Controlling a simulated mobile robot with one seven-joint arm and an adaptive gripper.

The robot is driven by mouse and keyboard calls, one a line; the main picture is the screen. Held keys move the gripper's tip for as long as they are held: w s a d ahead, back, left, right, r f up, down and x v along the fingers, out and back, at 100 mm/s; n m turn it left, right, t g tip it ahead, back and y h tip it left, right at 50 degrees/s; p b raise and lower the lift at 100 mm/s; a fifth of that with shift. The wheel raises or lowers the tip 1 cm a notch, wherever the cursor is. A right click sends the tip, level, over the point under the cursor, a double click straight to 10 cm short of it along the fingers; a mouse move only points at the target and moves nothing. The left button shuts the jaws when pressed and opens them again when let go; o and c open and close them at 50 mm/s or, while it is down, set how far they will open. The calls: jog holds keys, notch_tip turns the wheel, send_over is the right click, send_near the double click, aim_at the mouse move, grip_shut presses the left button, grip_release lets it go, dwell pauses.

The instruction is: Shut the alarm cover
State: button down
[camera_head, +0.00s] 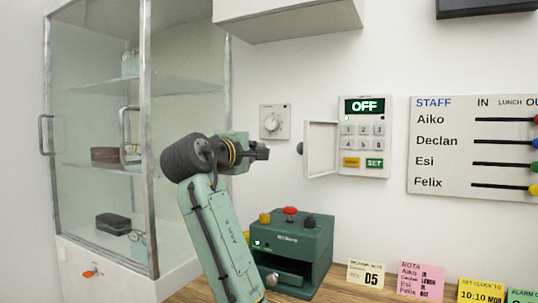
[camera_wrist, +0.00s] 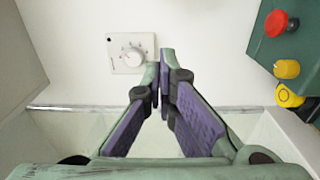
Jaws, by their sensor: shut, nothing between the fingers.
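The alarm panel (camera_head: 364,140) is on the wall right of centre in the head view. Its display reads OFF, and its keypad shows with an orange key and a green SET key. The alarm cover (camera_head: 320,149) is a pale flap hinged at the panel's left side, and it stands open to the left. A dark round knob (camera_head: 300,148) is at the cover's left edge. My gripper (camera_head: 263,152) is left of the cover, apart from it in the picture. In the wrist view my gripper (camera_wrist: 165,65) is shut and empty, with its fingertips together. The panel and cover are not in the wrist view.
A white dial plate (camera_head: 275,122) is on the wall behind my gripper; it also shows in the wrist view (camera_wrist: 131,54). A green machine (camera_head: 300,250) with coloured knobs stands on the wooden counter below. A glass cabinet (camera_head: 100,150) is at left, a staff board (camera_head: 470,145) at right.

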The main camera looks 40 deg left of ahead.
jog(key=p+x, duration=0.3)
jog(key=x, duration=0.7)
jog(key=shift+s+d+b, duration=0.15)
jog(key=shift+d+b, duration=0.1)
jog(key=shift+d, duration=0.8)
jog(key=shift+s+d+b, duration=0.15)
jog(key=shift+d+b, duration=0.1)
jog(key=shift+d, duration=0.8)
